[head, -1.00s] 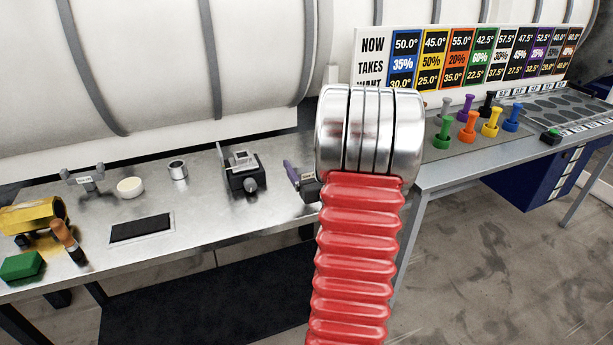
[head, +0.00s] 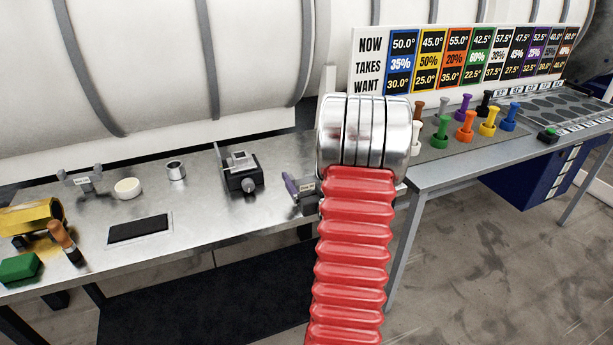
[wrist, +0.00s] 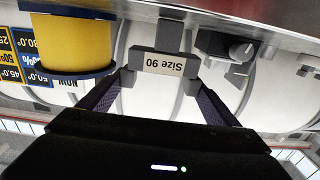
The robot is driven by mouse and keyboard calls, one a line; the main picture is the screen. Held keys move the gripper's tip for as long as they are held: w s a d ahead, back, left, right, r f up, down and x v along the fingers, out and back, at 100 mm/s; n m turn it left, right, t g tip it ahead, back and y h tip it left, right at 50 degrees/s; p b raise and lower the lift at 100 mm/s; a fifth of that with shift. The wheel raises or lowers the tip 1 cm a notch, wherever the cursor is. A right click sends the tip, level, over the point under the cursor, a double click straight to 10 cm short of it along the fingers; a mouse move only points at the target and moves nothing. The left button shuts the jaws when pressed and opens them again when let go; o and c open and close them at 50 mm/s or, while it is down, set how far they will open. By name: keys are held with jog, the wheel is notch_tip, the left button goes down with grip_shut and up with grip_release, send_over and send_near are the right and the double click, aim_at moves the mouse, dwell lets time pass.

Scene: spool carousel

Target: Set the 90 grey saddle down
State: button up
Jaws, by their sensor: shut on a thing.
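The grey saddle (wrist: 165,62) carries a white "Size 90" label, which reads upside down in the wrist view. My gripper (wrist: 160,78) is shut on it, with a purple finger on each side. In the head view my gripper (head: 298,187) is low over the right part of the steel bench (head: 200,215). My silver and red arm hides much of it and of the saddle there. The wrist view shows the saddle close to the bench surface (wrist: 240,12); I cannot tell whether they touch.
A black fixture (head: 242,178) stands left of my gripper. Further left are a metal ring (head: 176,170), a white disc (head: 127,188), another grey saddle (head: 82,181) and a black pad (head: 140,228). A yellow cylinder (wrist: 75,45) is close in the wrist view. Coloured pegs (head: 466,124) stand right.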

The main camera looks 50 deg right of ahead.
jog(key=o, duration=1)
jog(key=shift+f, duration=0.1)
jog(key=v, duration=1.2)
